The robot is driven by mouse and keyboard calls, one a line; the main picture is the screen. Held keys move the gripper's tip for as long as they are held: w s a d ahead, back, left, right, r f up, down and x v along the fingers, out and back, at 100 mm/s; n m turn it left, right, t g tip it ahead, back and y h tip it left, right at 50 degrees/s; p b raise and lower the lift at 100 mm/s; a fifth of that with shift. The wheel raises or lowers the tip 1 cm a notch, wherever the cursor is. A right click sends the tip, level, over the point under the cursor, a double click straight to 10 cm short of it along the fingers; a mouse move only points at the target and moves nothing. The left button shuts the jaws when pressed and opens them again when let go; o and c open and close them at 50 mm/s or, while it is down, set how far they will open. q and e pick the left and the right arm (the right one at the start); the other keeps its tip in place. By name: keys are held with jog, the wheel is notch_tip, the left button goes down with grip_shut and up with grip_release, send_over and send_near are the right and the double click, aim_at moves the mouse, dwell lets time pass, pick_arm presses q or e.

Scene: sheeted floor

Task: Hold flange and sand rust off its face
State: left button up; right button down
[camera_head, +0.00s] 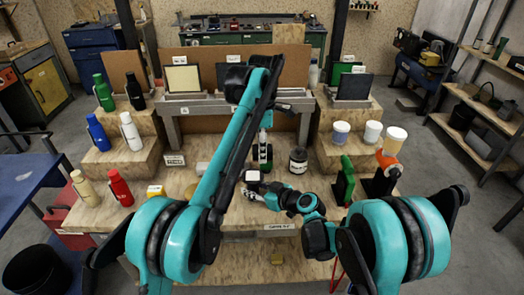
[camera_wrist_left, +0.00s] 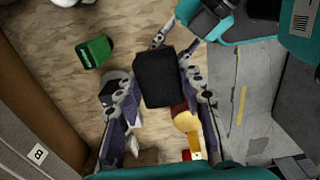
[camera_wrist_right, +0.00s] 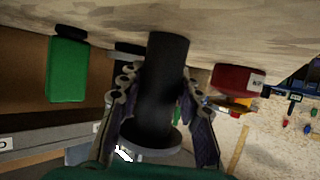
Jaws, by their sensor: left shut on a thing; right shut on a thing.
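My left gripper (camera_head: 266,120) is the higher one in the head view, over the middle of the bench. In the left wrist view it is shut on a black block (camera_wrist_left: 155,78). My right gripper (camera_head: 262,189) is lower, near the bench's front, with a small dark, pale-topped thing (camera_head: 253,177) at its tips. In the right wrist view it is shut on a dark cylindrical piece with a wide disc, seemingly the flange (camera_wrist_right: 167,75). The two grippers look apart. I cannot make out rust on the flange.
A green upright piece (camera_head: 344,181) and an orange thing (camera_head: 388,160) are at the right. Bottles (camera_head: 119,187) and tubs (camera_head: 341,132) line the side steps.

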jog(key=c, duration=1)
grip_release()
jog(key=v, duration=1.2)
jog(key=shift+s+f, duration=0.1)
